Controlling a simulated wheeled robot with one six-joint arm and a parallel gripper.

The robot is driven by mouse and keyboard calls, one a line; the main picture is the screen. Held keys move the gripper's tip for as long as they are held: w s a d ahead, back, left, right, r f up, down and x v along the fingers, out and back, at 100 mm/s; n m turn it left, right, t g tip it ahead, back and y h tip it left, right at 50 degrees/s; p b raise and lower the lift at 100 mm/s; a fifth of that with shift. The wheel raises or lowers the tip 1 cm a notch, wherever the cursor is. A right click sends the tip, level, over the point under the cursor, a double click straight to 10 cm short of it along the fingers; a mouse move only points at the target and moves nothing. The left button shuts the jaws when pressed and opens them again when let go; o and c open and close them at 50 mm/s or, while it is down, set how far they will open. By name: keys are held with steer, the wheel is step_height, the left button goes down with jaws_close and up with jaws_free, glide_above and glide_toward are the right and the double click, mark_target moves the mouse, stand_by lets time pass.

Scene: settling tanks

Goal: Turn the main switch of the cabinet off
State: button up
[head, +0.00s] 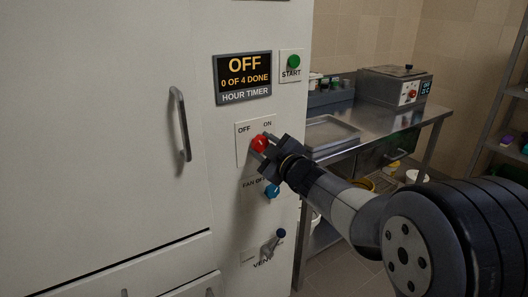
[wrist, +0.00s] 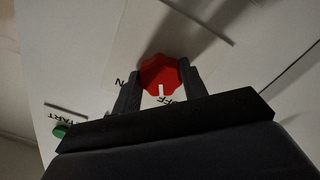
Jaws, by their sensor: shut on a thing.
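The main switch is a red knob (head: 260,143) on a white plate marked OFF and ON, on the front of the white cabinet (head: 90,120). My gripper (head: 263,146) is shut on the knob from the right in the head view. In the wrist view, the red knob (wrist: 158,72) sits between the two fingers of my gripper (wrist: 160,86). Its white pointer mark points down in that picture, close to the OFF letters; the ON label is partly hidden by the left finger. The display (head: 243,78) above reads OFF, 0 OF 4 DONE, HOUR TIMER.
A green START button (head: 293,62) is above right of the switch. A blue fan knob (head: 271,191) lies just below my gripper, with a vent lever (head: 273,243) lower down. A door handle (head: 181,124) stands out to the left. A steel table (head: 400,120) stands right of the cabinet.

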steer(key=shift+n, duration=0.5)
steer(key=o, duration=1)
steer(key=p+v, duration=0.1)
steer(key=v, duration=0.9)
steer(key=shift+s+d, duration=0.25)
steer(key=shift+s, duration=0.1)
steer(key=b+x, duration=0.1)
steer(key=x, duration=0.9)
steer(key=shift+w+a, duration=0.3)
steer(key=shift+w, duration=0.1)
